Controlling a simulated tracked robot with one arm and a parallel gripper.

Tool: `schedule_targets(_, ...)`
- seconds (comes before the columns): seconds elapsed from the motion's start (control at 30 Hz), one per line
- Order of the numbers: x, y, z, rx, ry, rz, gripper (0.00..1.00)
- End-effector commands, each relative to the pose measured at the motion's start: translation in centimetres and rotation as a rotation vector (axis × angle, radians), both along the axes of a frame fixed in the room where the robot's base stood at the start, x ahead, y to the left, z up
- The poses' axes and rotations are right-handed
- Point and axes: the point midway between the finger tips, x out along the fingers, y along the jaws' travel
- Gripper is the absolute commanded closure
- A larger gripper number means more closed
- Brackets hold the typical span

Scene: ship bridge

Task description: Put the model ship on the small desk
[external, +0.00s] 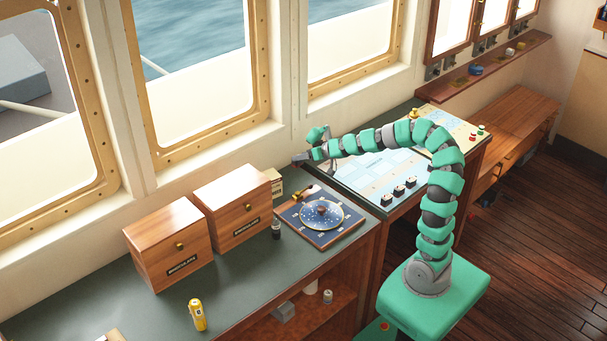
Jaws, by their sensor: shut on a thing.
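My gripper (306,156) is at the far left end of my green arm, in front of the window wall and above the back of the counter. It is shut on a small dark thing (299,158), too small and covered to make out clearly. I cannot tell whether this is the model ship; no other model ship is plain to see. A low wooden desk (520,112) stands at the right along the wall, well away from my gripper. Its visible top is mostly bare.
The green counter (90,280) holds two wooden boxes (168,243), a yellow can (198,314), a small dark bottle (276,229) and a blue star-chart board (322,214). A chart table (370,175) with black knobs lies under my arm. A wall shelf (480,72) overhangs the desk.

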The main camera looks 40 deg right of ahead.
Motion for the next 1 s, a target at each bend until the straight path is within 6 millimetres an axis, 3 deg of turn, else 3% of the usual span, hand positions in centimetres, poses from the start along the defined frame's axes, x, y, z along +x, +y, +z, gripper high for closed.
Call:
schedule_targets(0.47, 0.2, 0.6, 0.2, -0.007, 0.005, 0.031, 0.70)
schedule_targets(0.8, 0.1, 0.7, -4.3, -0.005, 0.008, 0.032, 0.70)
schedule_targets(1.0, 0.2, 0.6, -5.8, -0.006, 0.004, 0.029, 0.70)
